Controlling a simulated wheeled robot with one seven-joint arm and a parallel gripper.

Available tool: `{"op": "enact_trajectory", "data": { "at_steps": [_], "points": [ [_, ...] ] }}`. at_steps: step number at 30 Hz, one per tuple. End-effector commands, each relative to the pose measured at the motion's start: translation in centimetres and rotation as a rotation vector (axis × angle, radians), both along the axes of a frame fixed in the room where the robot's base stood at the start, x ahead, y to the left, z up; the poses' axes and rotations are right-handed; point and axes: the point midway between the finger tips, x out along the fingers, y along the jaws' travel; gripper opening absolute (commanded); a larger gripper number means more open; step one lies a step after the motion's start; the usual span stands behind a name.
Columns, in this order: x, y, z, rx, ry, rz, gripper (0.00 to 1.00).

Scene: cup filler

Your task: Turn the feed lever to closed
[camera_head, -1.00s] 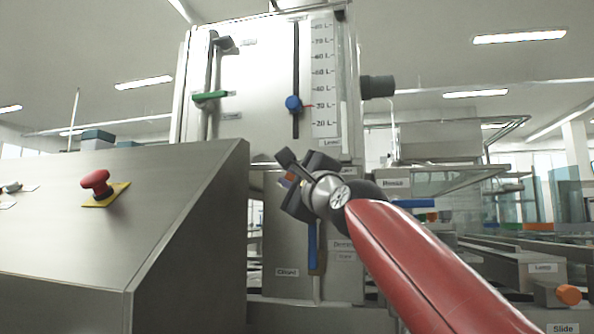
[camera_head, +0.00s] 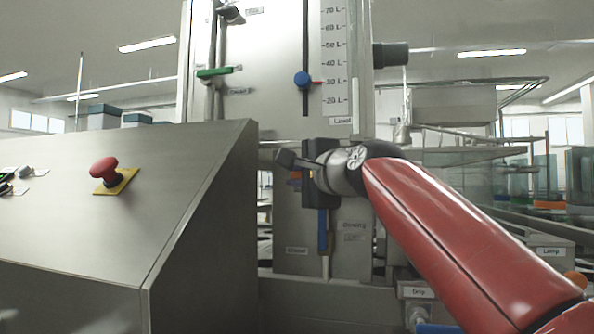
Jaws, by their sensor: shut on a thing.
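My gripper (camera_head: 308,176) is in front of the lower steel panel (camera_head: 349,258), below the tank. It is shut on what appears to be the feed lever, which it mostly hides. A small orange piece (camera_head: 295,179) shows at the gripper's left side; I cannot tell if it belongs to the lever. The fingertips are hidden behind the gripper body. A blue upright bar (camera_head: 323,230) shows just below the gripper. A small label (camera_head: 297,251), seemingly "Closed", is at the panel's lower left. Another (camera_head: 354,226), seemingly "Dosing", is right of the bar.
A green handle (camera_head: 214,72) sits on the tank front (camera_head: 262,105), left of a blue slider knob (camera_head: 302,80) on a level scale (camera_head: 335,60). A sloped steel console (camera_head: 190,200) with a red stop button (camera_head: 103,169) stands close on the left.

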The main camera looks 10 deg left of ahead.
Motion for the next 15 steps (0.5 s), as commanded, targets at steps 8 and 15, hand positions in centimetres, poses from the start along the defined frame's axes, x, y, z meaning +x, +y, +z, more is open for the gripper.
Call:
{"op": "enact_trajectory", "data": {
  "at_steps": [8,15],
  "points": [
    [0.06,0.00,-0.18,-0.007,0.000,-0.001,0.00],
    [0.05,0.00,-0.14,-0.004,0.000,0.000,0.35]
  ]
}}
